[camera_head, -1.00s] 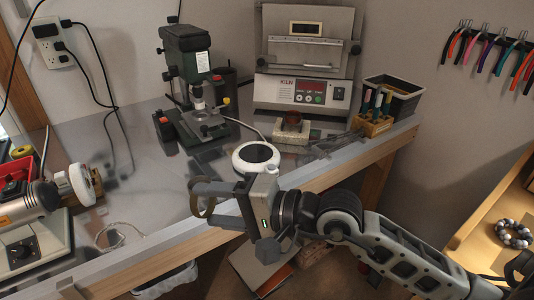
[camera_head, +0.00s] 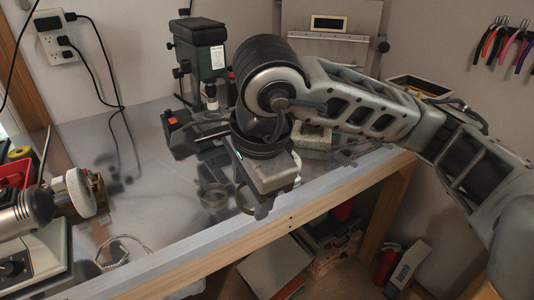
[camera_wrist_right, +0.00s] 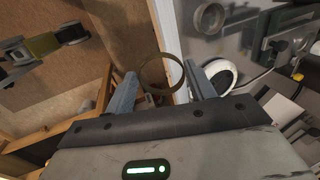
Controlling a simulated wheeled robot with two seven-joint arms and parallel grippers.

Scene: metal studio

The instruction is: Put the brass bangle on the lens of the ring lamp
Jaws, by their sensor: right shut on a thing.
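My right gripper (camera_head: 248,198) hangs over the front of the metal workbench, pointing down and toward the left. It is shut on the brass bangle (camera_head: 213,204), a thin dull ring, at its fingertips. In the right wrist view the bangle (camera_wrist_right: 161,92) sits between the two fingers and shows nearly face-on. The white ring lamp (camera_wrist_right: 221,70) is beside it to the right in that view, partly covered by the right finger. In the head view the lamp is hidden behind my right gripper and arm. The bangle is apart from the lamp. My left gripper is not seen.
A dark green microscope-like machine (camera_head: 200,55) stands behind the gripper. The kiln (camera_head: 330,25) is at the back, mostly covered by my arm. A grinder with a white wheel (camera_head: 80,190) is at left. The workbench (camera_head: 150,180) is clear at left centre.

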